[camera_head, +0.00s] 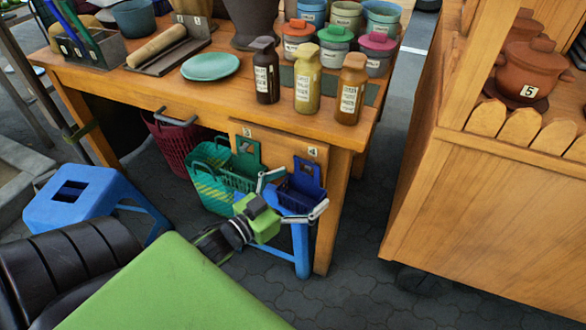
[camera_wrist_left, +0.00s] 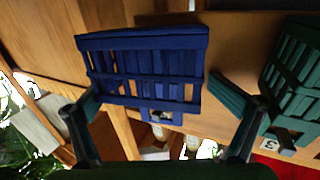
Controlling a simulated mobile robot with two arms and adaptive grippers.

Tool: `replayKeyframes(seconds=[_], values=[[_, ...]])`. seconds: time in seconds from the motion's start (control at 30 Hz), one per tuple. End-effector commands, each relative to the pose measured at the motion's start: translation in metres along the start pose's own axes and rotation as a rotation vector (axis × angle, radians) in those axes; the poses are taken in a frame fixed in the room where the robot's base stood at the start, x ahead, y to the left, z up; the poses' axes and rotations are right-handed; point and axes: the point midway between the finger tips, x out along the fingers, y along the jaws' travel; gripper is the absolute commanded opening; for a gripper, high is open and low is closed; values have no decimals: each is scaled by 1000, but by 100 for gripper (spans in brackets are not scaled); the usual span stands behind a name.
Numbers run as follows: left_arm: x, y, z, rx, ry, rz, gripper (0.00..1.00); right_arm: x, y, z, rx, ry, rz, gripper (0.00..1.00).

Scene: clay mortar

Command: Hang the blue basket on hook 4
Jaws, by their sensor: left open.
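The blue basket (camera_head: 311,177) is at the wooden panel below the label 4 (camera_head: 313,151), with its back plate upright against the panel. It also shows close up in the left wrist view (camera_wrist_left: 142,62). A small metal part (camera_wrist_left: 158,129) shows at its back plate; I cannot tell for sure whether this is hook 4 passing through the hole. My left gripper (camera_head: 294,194) is open, with one finger on each side of the basket; in the wrist view (camera_wrist_left: 158,98) the fingers look apart from it. My right gripper is not in view.
A dark green basket (camera_head: 246,160) hangs beside it under label 3 (camera_head: 247,132). A teal crate (camera_head: 208,190) and a dark red basket (camera_head: 172,142) are under the table. A blue stool (camera_head: 82,194) stands left; a wooden cabinet (camera_head: 480,205) stands right. Bottles (camera_head: 351,90) line the table edge.

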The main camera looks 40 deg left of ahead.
Motion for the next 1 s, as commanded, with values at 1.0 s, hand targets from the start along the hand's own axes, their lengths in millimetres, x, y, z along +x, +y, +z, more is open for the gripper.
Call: replayKeyframes(seconds=[1.0], values=[[-116,0,0,-1,-2,0,100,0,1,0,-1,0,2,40]])
